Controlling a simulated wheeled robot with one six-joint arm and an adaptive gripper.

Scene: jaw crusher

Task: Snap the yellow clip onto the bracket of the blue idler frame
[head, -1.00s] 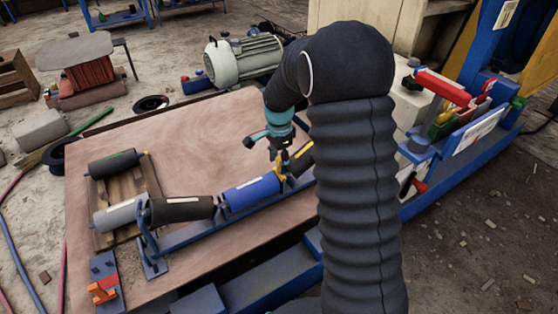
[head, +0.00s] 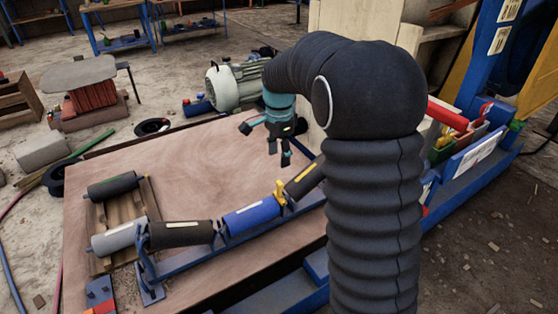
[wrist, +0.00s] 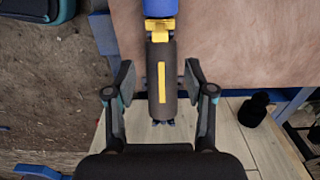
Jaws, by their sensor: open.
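The yellow clip (head: 280,193) sits upright at the bracket between the blue roller (head: 250,217) and the dark right-hand roller (head: 305,180) of the blue idler frame (head: 190,262). In the wrist view the clip (wrist: 161,24) lies across the gap between these two rollers. I cannot tell from this distance whether it is fully seated. My gripper (head: 279,160) is open and empty, raised above and behind the clip, apart from it. In the wrist view its fingers (wrist: 160,78) stand either side of the dark roller in the picture. My arm hides the frame's right end.
The frame lies on a brown board (head: 100,215). A wooden pallet (head: 122,205) with a loose dark roller (head: 112,187) is at the left. A grey motor (head: 236,88) stands behind. Coloured bins (head: 450,145) are at the right. The board's middle is clear.

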